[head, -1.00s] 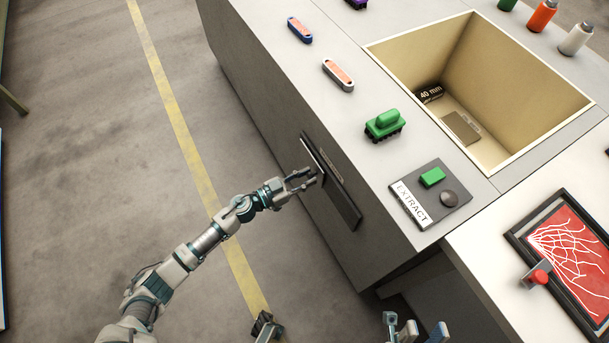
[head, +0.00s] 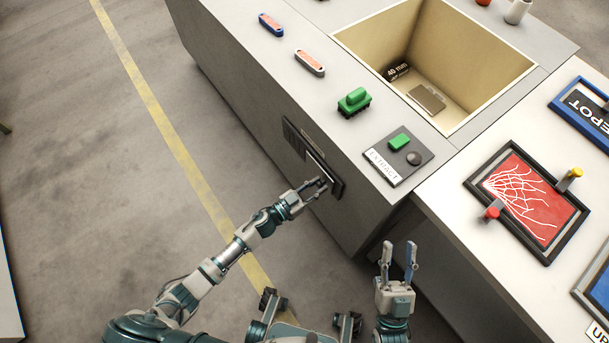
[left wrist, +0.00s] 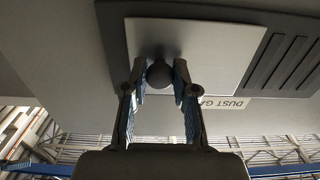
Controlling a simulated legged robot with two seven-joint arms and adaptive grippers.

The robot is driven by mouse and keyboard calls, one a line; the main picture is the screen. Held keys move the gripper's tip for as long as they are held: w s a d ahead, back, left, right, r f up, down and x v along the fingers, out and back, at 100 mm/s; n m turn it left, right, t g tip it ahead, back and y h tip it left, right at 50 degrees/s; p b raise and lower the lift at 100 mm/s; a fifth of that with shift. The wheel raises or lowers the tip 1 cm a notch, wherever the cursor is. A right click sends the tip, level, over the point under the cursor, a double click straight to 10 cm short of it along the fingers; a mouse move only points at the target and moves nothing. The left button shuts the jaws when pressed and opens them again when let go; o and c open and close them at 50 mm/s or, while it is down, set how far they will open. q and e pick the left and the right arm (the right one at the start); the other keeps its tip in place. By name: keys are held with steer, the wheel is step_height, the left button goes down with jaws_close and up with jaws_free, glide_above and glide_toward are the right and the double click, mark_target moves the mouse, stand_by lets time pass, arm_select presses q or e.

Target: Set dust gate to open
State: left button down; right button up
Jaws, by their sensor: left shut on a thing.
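The dust gate is on the side wall of the grey cabinet. It is a pale sliding plate (head: 319,165) in a dark frame, and it also fills the middle of the left wrist view (left wrist: 215,50). Dark vent slots (head: 295,139) show uncovered beside the plate; they also appear at right in the left wrist view (left wrist: 285,62). A dark round knob (left wrist: 160,73) sticks out of the plate. My left gripper (head: 323,186) is shut on this knob, one finger on each side of it. My right gripper (head: 400,250) is open and empty, in front of the cabinet.
On the cabinet top are a green-handled brush (head: 354,102), an EXTRACT panel (head: 398,157) with a green switch, and an open bin (head: 440,60). A red picture board (head: 525,200) lies on the worktop at right. The floor left of the cabinet is clear.

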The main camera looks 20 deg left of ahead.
arm_select(q)
steer(key=shift+s+d+r, duration=0.1)
steer(key=shift+d+r, duration=0.2)
steer(key=shift+r, duration=0.1)
steer(key=shift+f, duration=0.15)
arm_select(e)
steer(key=shift+w+a+f+g, duration=0.25)
steer(key=shift+w+f+g, duration=0.05)
steer(key=shift+w, duration=0.1)
arm_select(q)
steer(key=c, duration=1)
jaws_free()
steer(key=shift+s, duration=0.1)
steer(key=shift+o, duration=0.4)
steer(key=shift+d, duration=0.1)
arm_select(e)
steer(key=shift+d, duration=0.2)
arm_select(q)
steer(key=shift+f, duration=0.1)
steer(key=shift+s, duration=0.1)
arm_select(e)
steer(key=shift+s, duration=0.1)
